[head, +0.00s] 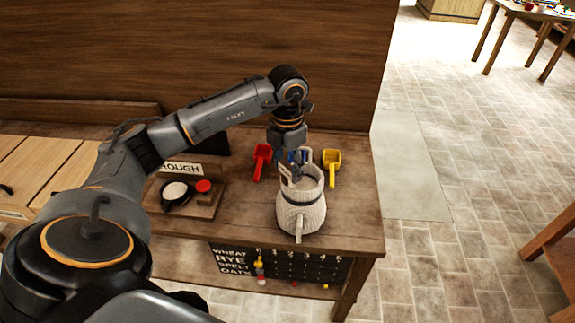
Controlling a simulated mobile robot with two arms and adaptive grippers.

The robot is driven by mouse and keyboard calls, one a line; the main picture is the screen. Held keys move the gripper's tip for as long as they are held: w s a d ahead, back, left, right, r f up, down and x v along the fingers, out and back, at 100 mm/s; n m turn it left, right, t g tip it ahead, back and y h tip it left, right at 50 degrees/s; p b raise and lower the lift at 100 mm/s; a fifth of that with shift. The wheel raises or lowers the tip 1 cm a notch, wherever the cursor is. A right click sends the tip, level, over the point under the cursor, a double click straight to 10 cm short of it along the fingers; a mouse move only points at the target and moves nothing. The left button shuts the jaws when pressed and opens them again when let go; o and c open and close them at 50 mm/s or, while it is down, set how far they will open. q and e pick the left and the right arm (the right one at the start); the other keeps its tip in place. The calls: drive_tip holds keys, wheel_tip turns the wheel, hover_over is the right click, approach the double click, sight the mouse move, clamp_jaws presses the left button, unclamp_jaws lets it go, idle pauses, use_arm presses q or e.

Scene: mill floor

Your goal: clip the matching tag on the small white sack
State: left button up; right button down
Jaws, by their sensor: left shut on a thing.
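The small white sack (302,212) stands upright and open near the right front of the wooden table. A dark band runs round its upper part, and a pale strip hangs down its front. My left gripper (291,168) points down at the sack's rim, at its back left. It is shut on a small pale tag (285,174) with dark marks, which overlaps the rim in the picture. I cannot read the tag or tell if it touches the sack. My right gripper is not in view.
Red (262,160), blue (306,154) and yellow (332,166) scoops lie behind the sack. A wooden tray (208,208) with a dark pan and a red-topped item is left. A grain-name board (300,267) is below the table's front edge. Open floor lies right.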

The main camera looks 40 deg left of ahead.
sight(287, 176)
use_arm(q)
drive_tip(key=shift+f, duration=0.2)
drive_tip(key=shift+f+b, duration=1.65)
drive_tip(key=shift+f, duration=0.15)
drive_tip(key=o, duration=1)
drive_tip(key=shift+r, duration=0.15)
wheel_tip(287, 176, up, 12)
drive_tip(key=shift+f, duration=0.1)
drive_tip(key=shift+d, duration=0.1)
